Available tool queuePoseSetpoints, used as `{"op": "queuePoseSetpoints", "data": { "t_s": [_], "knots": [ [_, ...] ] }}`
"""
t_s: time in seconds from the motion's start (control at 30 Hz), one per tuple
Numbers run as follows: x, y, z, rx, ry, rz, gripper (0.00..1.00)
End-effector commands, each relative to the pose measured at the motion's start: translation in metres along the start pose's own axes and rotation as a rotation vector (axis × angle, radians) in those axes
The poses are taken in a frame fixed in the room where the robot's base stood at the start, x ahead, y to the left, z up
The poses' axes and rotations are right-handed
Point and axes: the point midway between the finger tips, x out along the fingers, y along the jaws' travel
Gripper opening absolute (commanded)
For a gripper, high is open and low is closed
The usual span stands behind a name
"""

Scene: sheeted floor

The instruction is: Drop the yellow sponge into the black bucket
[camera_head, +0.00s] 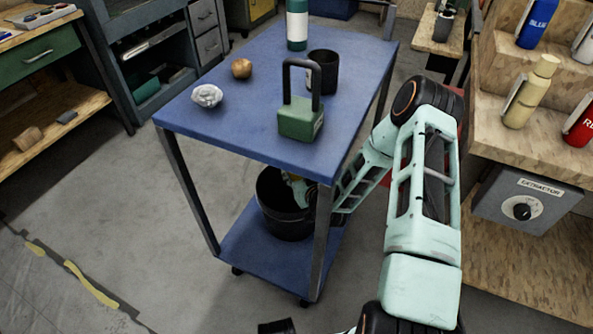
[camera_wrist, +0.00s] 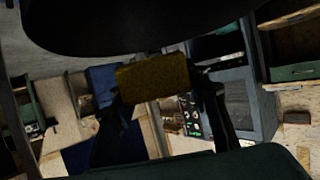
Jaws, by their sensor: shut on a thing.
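The black bucket (camera_head: 285,222) stands upright on the lower shelf of the blue cart. My gripper (camera_head: 303,188) reaches in under the cart's top and is at the bucket's opening, partly hidden by the cart's leg. A small yellowish patch of the sponge (camera_head: 291,178) shows there. In the wrist view the yellow sponge (camera_wrist: 153,77) is held between the two dark fingers of my gripper (camera_wrist: 165,88). A dark curved shape fills the top of that view, probably the bucket. I cannot tell how far the sponge is inside the rim.
The blue cart's top (camera_head: 215,125) is close above my arm. It carries a green padlock-shaped block (camera_head: 301,118), a black mug (camera_head: 324,72), a bottle (camera_head: 297,25), a brown ball (camera_head: 241,68) and a crumpled silvery ball (camera_head: 207,96). A wooden bench (camera_head: 530,150) stands at right.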

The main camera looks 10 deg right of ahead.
Motion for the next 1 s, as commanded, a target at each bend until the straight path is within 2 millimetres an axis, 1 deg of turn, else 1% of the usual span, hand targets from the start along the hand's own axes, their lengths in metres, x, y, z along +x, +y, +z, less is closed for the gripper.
{"op": "queuePoseSetpoints", "data": {
  "t_s": [0.03,0.3,0.4,0.63,0.67,0.7,0.83,1.0],
  "knots": [
    [0.004,0.000,0.010,0.001,0.000,0.000,0.15],
    [0.015,0.000,0.037,0.000,0.001,-0.001,0.15],
    [0.017,0.000,0.040,-0.001,0.001,-0.001,0.15],
    [0.016,0.000,0.039,-0.001,0.001,-0.001,0.15],
    [0.016,0.000,0.039,-0.001,0.001,-0.001,0.44],
    [0.016,0.000,0.039,-0.001,0.001,-0.001,0.48],
    [0.016,0.000,0.039,-0.001,0.001,-0.001,0.62],
    [0.016,0.000,0.040,-0.001,0.001,-0.001,0.63]
  ]
}}
